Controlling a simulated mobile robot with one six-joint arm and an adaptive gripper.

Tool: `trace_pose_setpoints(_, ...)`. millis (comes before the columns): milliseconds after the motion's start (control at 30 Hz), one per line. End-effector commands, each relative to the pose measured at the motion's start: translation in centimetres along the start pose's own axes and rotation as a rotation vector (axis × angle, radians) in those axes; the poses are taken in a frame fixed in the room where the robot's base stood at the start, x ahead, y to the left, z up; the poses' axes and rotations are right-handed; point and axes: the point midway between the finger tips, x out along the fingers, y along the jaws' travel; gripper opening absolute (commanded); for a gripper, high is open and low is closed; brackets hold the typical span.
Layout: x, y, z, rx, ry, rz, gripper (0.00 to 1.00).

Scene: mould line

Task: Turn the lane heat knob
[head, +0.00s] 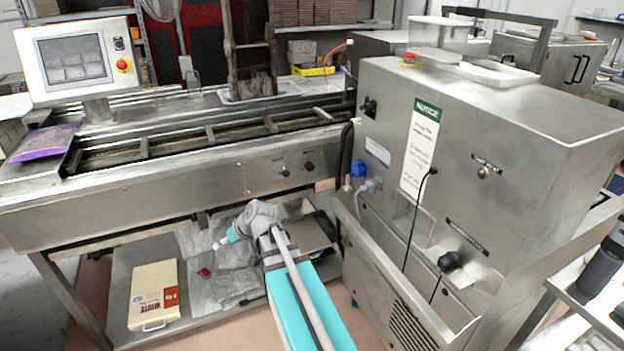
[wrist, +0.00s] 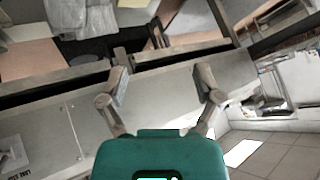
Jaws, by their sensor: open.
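No knob shows clearly between the fingers.
A steel cabinet (head: 470,120) stands right of the bench, with a dark switch (head: 370,107) and a black knob (head: 450,261). A lower shelf (head: 122,270) holds a cream box (head: 155,295) and clear bags. A screen (head: 75,60) stands on the bench's left end.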

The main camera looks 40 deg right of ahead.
Motion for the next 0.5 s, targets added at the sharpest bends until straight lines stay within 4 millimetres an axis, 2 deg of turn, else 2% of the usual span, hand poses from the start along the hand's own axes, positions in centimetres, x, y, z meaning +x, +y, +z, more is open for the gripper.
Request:
trace_pose_setpoints(33,0.6,2.3,-0.6,0.001,0.068,-0.002,0.83)
trace_pose_setpoints(233,-0.7,9.7,-3.9,-0.011,0.351,0.031,0.83)
trace_pose_setpoints(367,-2.6,15.3,-5.3,-0.007,0.527,0.094,0.83)
trace_pose_setpoints(500,-5.4,21.8,-6.0,0.011,0.701,0.197,0.83)
